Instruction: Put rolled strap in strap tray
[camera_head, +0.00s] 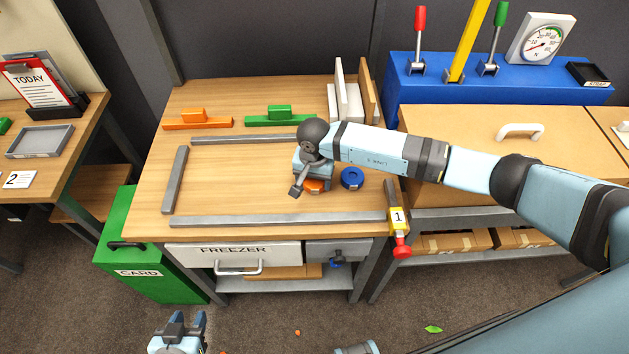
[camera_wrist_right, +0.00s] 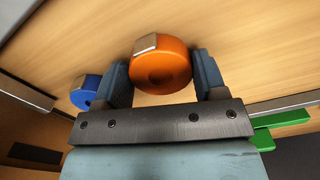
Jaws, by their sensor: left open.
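An orange rolled strap (camera_head: 314,186) is on the wooden table, partly hidden under my right gripper (camera_head: 313,182). In the right wrist view the orange roll (camera_wrist_right: 160,66) lies between the two fingers of my right gripper (camera_wrist_right: 163,75), close to both; I cannot tell whether they press on it. A blue rolled strap (camera_head: 352,178) lies just to its right and also shows in the right wrist view (camera_wrist_right: 84,92). The black tray labelled STRAP (camera_head: 590,75) is on the blue box at the far right. My left gripper (camera_head: 181,325) is open and empty at the bottom, before the table.
Grey bars (camera_head: 280,221) frame part of the tabletop. Orange (camera_head: 197,122) and green (camera_head: 280,117) handled pieces lie behind. The blue box (camera_head: 430,88) carries upright levers and a gauge (camera_head: 543,43). A cardboard-coloured box (camera_head: 470,125) stands before it. The framed area's left half is clear.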

